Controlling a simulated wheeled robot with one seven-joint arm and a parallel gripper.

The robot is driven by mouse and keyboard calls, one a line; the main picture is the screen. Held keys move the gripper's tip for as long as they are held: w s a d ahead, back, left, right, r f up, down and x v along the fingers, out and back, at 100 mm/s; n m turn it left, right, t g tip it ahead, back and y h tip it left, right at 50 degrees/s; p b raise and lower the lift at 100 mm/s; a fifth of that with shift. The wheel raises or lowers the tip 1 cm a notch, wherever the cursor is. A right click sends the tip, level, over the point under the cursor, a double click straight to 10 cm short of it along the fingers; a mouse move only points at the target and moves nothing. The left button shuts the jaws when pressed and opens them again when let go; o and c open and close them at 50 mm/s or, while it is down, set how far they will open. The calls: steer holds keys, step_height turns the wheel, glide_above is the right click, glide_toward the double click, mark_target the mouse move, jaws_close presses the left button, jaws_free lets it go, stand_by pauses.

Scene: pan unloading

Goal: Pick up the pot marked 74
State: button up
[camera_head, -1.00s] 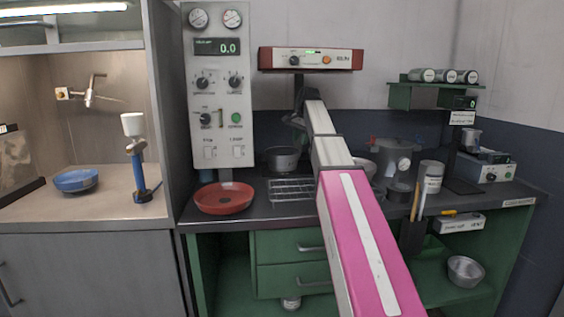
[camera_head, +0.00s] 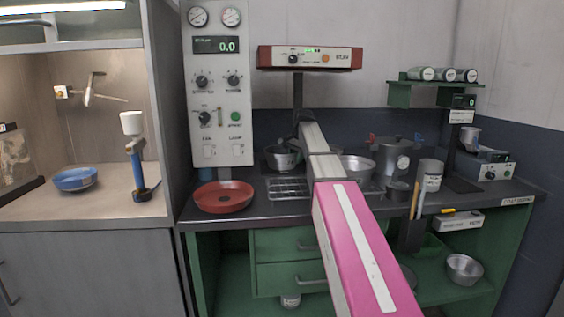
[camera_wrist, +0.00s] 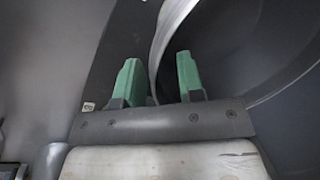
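A grey metal pot (camera_head: 281,158) stands at the back of the dark bench, left of my arm. A wider metal pot (camera_head: 358,168) stands just right of my arm. I cannot read a 74 on either. In the wrist view my gripper (camera_wrist: 159,82) has two green fingers apart. The bright curved rim of a pot (camera_wrist: 168,38) passes between them, with a dark pot interior to the right. I see no finger clearly pressing on the rim. In the head view the gripper end is mostly hidden beside the left pot.
A wire rack (camera_head: 288,188) and a red dish (camera_head: 223,197) lie at the bench front. A lidded pressure pot (camera_head: 394,157) and a pale canister (camera_head: 431,174) stand to the right. A controller box (camera_head: 310,58) is above on a post.

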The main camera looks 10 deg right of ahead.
steer(key=shift+c, duration=0.3)
jaws_close()
